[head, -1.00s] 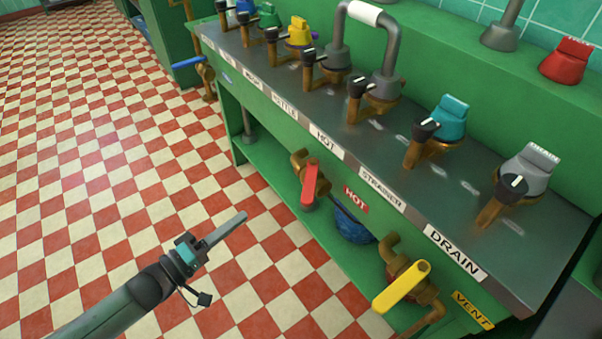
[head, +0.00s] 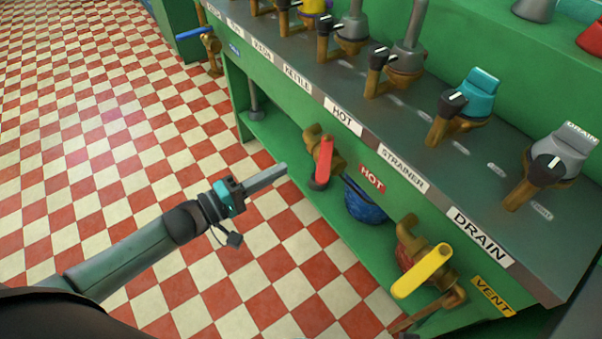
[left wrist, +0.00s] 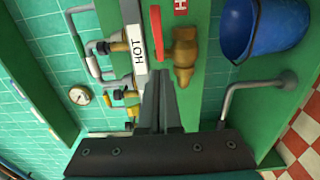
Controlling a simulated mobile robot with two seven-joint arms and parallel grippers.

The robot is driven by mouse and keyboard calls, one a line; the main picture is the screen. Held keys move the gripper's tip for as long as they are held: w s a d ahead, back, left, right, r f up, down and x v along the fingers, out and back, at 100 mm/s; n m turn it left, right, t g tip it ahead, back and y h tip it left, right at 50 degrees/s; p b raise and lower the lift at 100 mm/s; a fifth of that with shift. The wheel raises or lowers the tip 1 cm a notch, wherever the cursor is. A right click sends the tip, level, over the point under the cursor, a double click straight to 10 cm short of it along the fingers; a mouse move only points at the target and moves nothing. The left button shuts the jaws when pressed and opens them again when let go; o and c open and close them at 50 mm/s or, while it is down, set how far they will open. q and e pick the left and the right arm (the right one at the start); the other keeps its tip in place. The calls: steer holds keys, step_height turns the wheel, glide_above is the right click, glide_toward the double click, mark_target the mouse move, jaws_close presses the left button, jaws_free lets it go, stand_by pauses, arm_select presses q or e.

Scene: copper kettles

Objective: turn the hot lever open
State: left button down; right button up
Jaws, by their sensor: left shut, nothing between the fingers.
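The hot lever (head: 324,160) is a red handle on a brass valve (head: 318,140) on the front of the green counter, left of the red HOT label (head: 372,179). In the head view its handle hangs steeply downward. In the left wrist view the red lever (left wrist: 160,35) lies just beyond the fingertips, beside the brass valve body (left wrist: 185,55). My left gripper (head: 284,168) is shut and empty, its tips pointing at the lever with a gap to its left. It also shows in the left wrist view (left wrist: 160,75). My right gripper is not in view.
A yellow VENT lever (head: 421,271) sits lower right on the counter front. A blue bucket (head: 364,203) stands on the lower shelf behind. Several black-handled taps line the counter top. A blue lever (head: 196,33) is far left. The checkered floor is open to the left.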

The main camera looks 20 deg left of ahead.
mark_target(325, 158)
arm_select(q)
steer(key=shift+w+d+b, duration=0.25)
steer(key=shift+w+d, duration=0.05)
steer(key=shift+d, duration=0.55)
steer(key=shift+w+d+b, duration=0.2)
steer(key=shift+w+d, duration=0.15)
steer(key=shift+d, duration=0.5)
steer(key=shift+w+d+b, duration=0.25)
steer(key=shift+w+d, duration=0.05)
steer(key=shift+d, duration=0.55)
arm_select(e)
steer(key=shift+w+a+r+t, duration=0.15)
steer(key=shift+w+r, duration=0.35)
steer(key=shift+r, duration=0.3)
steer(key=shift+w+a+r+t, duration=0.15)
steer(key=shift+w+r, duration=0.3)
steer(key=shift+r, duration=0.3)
arm_select(q)
steer(key=shift+d, duration=0.1)
